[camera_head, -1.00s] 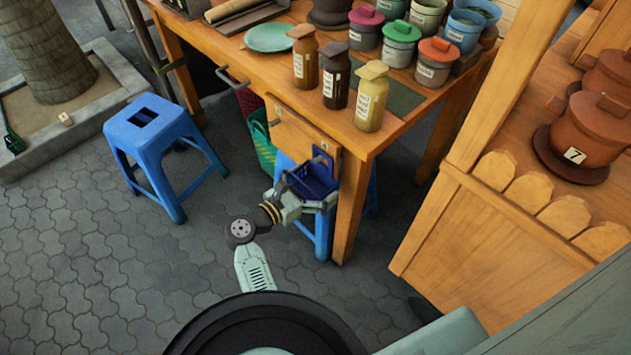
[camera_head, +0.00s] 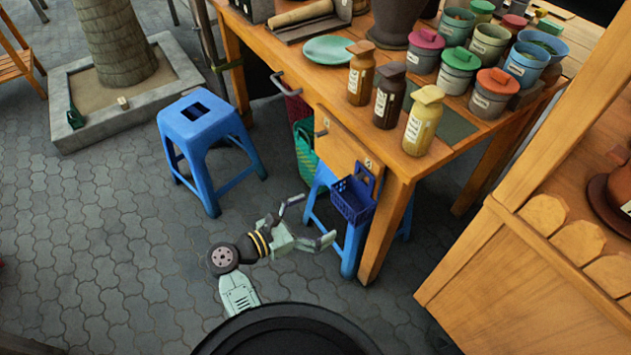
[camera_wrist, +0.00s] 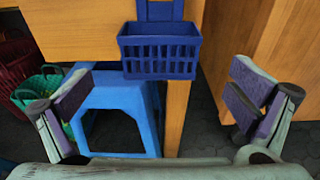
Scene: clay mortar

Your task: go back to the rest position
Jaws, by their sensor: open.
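My gripper (camera_head: 316,219) is open and empty in the head view, held low in front of the wooden table (camera_head: 402,195). Its two fingers are spread wide in the wrist view (camera_wrist: 158,100). A small dark blue basket (camera_head: 352,200) hangs on the table's front near the right corner, just beyond the gripper and apart from it. The basket also shows ahead between the fingers in the wrist view (camera_wrist: 160,52). Nothing is between the fingertips.
A blue stool (camera_head: 205,125) stands left of my arm, another (camera_head: 322,205) under the table corner. Red and green baskets (camera_head: 305,145) are under the table. A wooden shelf unit (camera_head: 510,275) stands at right. Jars and pots crowd the tabletop.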

